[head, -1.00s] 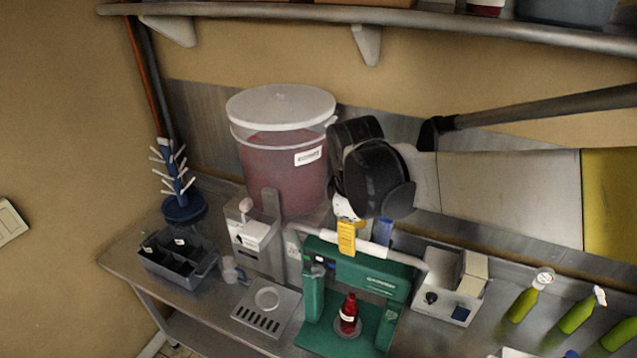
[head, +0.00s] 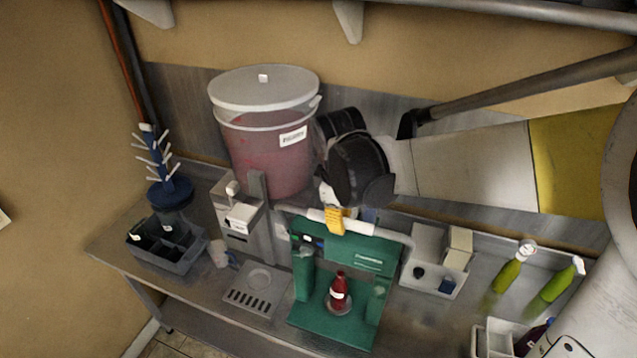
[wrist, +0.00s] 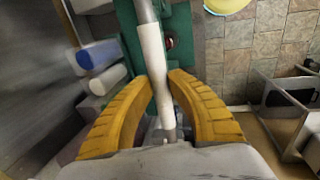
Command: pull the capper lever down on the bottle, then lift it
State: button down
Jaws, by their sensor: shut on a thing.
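The green capper (head: 355,262) stands on the steel counter, with its lever bar (head: 362,229) across the top. The red-brown bottle (head: 338,292) stands upright on the capper's base plate, below the crosspiece. My gripper (head: 336,222) has its yellow fingers on the white sleeve of the lever. In the wrist view my gripper (wrist: 157,110) has one finger on each side of the white lever sleeve (wrist: 155,62), shut on it. Only a small part of the bottle (wrist: 170,43) shows there, beside the lever. The bottle's contact with the capper head is not clear.
A lidded bucket of red liquid (head: 265,140) stands behind, left of my arm. A filler stand (head: 240,222), a dark crate (head: 168,245) and a blue bottle tree (head: 165,175) are left. A white box (head: 437,262) and green bottles (head: 512,270) are right.

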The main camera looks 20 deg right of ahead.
jog(key=s+a+f+t+h+b, duration=0.3)
jog(key=f+b, duration=0.5)
jog(key=b, duration=0.6)
jog(key=s+a+f+t+h+b, duration=0.3)
jog(key=s+f+t+h+b, duration=0.2)
jog(key=b, duration=0.9)
jog(key=shift+s+f+t, duration=0.25)
jog(key=shift+f+t, duration=1.35)
jog(key=shift+f, duration=0.2)
jog(key=c, duration=1.4)
grip_release()
jog(key=shift+o, duration=0.7)
jog(key=shift+w, duration=0.1)
jog(key=shift+a, duration=0.1)
